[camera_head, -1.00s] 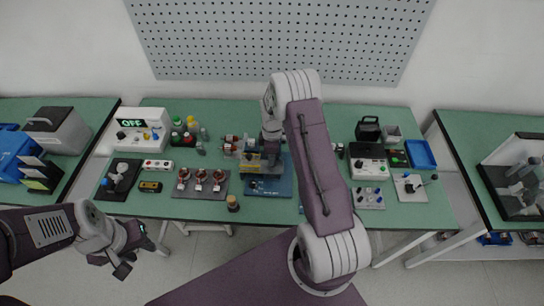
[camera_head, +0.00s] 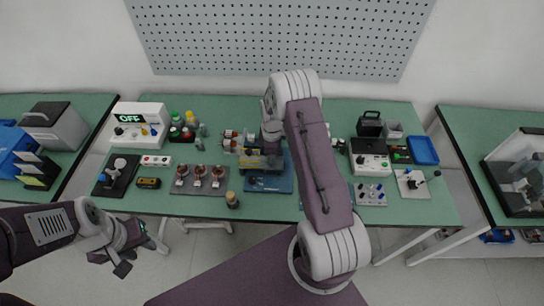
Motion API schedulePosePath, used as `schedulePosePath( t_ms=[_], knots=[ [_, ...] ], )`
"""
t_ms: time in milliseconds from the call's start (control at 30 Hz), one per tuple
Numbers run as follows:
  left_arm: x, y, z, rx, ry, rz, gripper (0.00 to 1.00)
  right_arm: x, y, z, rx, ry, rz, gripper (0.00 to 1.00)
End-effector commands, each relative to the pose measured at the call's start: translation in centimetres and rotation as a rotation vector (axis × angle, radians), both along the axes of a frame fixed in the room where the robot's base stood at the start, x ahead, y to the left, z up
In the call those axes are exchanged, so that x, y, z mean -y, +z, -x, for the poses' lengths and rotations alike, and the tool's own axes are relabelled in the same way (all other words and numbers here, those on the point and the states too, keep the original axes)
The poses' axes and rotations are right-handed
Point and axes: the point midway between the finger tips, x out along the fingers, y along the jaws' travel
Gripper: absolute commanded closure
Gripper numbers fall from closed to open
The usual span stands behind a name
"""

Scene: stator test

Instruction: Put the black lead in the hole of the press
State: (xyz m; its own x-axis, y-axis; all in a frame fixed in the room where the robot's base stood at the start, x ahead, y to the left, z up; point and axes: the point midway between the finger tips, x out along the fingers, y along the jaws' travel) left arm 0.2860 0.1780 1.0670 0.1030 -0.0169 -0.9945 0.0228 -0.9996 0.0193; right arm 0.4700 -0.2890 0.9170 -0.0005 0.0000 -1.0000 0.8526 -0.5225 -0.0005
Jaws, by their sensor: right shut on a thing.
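My right arm reaches across the middle of the bench, and its gripper (camera_head: 272,146) is shut just above the blue-based fixture. What it holds is too small and hidden to make out, so I cannot confirm it is the black lead. A fixture on a blue base (camera_head: 268,184), with a grey and yellow upper part, stands under the gripper; it may be the press. Its hole does not show clearly. My left gripper (camera_head: 136,258) is open and empty, low in front of the bench's left side.
A white tester (camera_head: 139,113) reading OFF stands at back left. A grey tray (camera_head: 199,190) holds copper-wound stators. Several bottles (camera_head: 190,118) stand behind it. A grey-white box (camera_head: 370,146), a blue tray (camera_head: 422,151) and a white plate (camera_head: 409,192) lie to the right.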

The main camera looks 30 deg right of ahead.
Motion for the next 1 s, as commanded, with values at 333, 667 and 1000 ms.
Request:
schedulePosePath(
  t_ms=[333,667,1000],
  knots=[
    [0.0,0.1,0.0,0.000,0.000,0.000,0.64,0.0,0.1,0.0,0.000,0.000,0.000,0.59],
    [0.0,-0.6,0.0,0.000,0.000,0.000,0.64,0.0,2.0,-0.1,0.005,0.000,0.001,0.59],
    [0.0,-1.6,0.0,0.000,0.000,0.000,0.64,0.0,8.5,-0.1,0.003,0.000,0.001,0.59]
  ],
)
